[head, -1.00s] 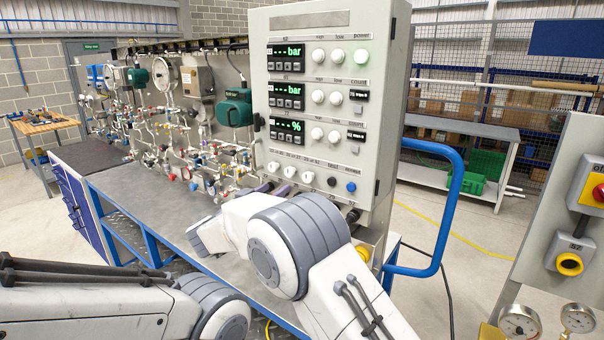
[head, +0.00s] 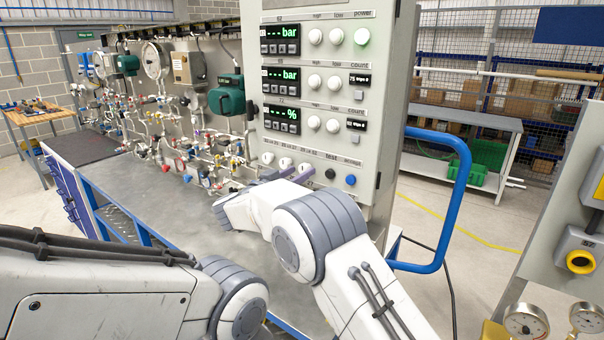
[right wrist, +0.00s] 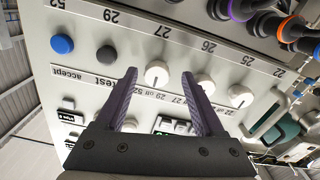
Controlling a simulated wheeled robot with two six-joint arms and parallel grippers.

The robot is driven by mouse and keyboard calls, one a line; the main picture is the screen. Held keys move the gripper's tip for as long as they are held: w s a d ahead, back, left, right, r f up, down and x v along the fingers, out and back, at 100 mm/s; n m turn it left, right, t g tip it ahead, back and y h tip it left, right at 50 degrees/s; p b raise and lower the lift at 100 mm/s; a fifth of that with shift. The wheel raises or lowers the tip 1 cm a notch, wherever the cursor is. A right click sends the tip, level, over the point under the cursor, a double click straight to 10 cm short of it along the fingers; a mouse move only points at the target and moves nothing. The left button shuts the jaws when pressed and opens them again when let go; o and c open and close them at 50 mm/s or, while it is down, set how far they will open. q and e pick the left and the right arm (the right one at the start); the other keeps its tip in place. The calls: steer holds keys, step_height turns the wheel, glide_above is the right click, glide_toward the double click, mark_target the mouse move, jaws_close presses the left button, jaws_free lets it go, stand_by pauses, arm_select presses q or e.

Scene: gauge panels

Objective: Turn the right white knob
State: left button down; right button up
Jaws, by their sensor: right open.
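A row of three white knobs runs along the bottom of the grey gauge panel (head: 385,130). The right white knob (head: 304,168) is the one beside the black test button; in the right wrist view, which is turned over, it is the leftmost knob (right wrist: 157,72). My right gripper (right wrist: 159,77) is open, its two purple fingers apart with this knob showing between their tips. Whether the tips reach around it or stop short, I cannot tell. In the head view my right wrist hides much of this gripper. My left arm shows at the lower left, its gripper out of view.
The middle white knob (right wrist: 205,85) is close beside one finger. A black button (right wrist: 107,54) and a blue button (right wrist: 62,43) are on the other side. Hose connectors (right wrist: 265,25) stick out below the row. A blue rail (head: 462,190) stands right of the panel.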

steer(key=shift+d, duration=0.2)
steer(key=shift+d, duration=0.1)
jaws_close()
steer(key=shift+f+m+b, duration=0.1)
steer(key=shift+m+b, duration=3.85)
steer(key=shift+m, duration=0.55)
